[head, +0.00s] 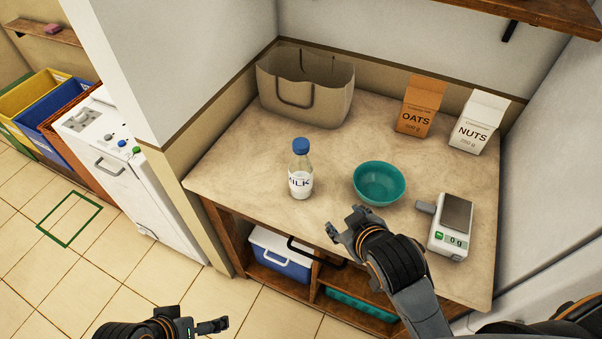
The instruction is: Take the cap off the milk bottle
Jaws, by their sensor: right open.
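The milk bottle (300,180) stands upright on the counter, left of the middle. It is clear with a white label area, and its blue cap (300,146) sits on top. My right gripper (345,229) is open and empty at the counter's front edge, in front of the bottle and to its right, apart from it. My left gripper (214,326) is low at the bottom edge of the view, over the floor and far from the bottle. Only part of it shows, and its opening is unclear.
A teal bowl (379,185) stands right of the bottle. A scale (452,226) is at the right front. A beige bag (304,86), an oats box (419,104) and a nuts box (479,121) stand along the back. The counter (235,172) is clear left of the bottle.

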